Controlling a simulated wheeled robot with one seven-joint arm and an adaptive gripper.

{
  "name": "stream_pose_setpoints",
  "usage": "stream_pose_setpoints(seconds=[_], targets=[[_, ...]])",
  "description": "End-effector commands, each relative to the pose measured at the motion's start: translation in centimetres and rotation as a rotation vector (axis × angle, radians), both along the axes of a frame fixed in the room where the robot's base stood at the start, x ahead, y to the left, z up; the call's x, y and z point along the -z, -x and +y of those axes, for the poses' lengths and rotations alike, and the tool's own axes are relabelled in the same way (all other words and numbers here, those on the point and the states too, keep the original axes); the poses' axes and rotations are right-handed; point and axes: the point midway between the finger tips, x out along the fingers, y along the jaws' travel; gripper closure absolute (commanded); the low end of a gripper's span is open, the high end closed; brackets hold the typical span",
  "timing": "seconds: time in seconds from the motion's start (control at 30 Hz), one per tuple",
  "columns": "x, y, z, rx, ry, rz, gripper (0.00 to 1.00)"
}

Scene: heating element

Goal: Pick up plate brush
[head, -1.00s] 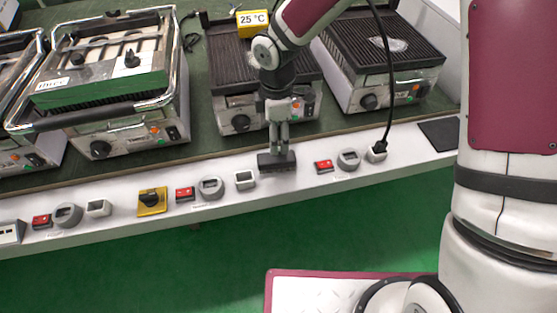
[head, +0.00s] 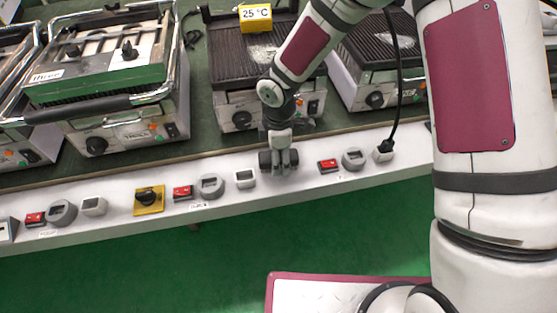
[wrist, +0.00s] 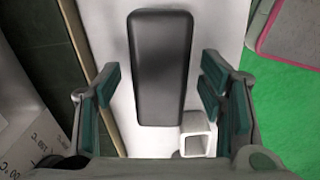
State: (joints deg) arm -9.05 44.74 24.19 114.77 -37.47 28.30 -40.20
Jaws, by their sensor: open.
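The plate brush is a black, rounded oblong block (wrist: 160,60) lying on the white ledge, long side running up and down in the wrist view. In the head view its dark ends (head: 264,159) show beside my gripper (head: 281,167), which hides its middle. My gripper is open, with green-padded fingers on the left and right in the wrist view. The brush lies between and beyond them, with a gap on each side. I cannot tell the remaining height above it.
A white socket (wrist: 195,135) sits close to the brush's near right end. Red switches (head: 328,165) and grey dials (head: 353,158) line the ledge (head: 115,226). Contact grills (head: 110,110) stand behind. A black cable and plug (head: 386,148) hang to the right.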

Motion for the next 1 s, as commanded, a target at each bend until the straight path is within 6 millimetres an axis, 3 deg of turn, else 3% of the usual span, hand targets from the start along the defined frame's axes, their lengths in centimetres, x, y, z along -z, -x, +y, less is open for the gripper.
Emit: stream_pose_setpoints(seconds=[0.07, 0.1, 0.33, 0.73, 1.0], targets=[[-0.1, 0.0, 0.0, 0.000, 0.000, 0.000, 0.37], [-0.1, 0.0, 0.0, 0.000, 0.000, 0.000, 0.41], [-0.1, 0.0, 0.0, 0.000, 0.000, 0.000, 0.92], [-0.6, 0.0, 0.0, 0.001, -0.001, -0.002, 0.92], [-3.7, -0.1, 0.0, 0.002, -0.001, -0.003, 0.92]])
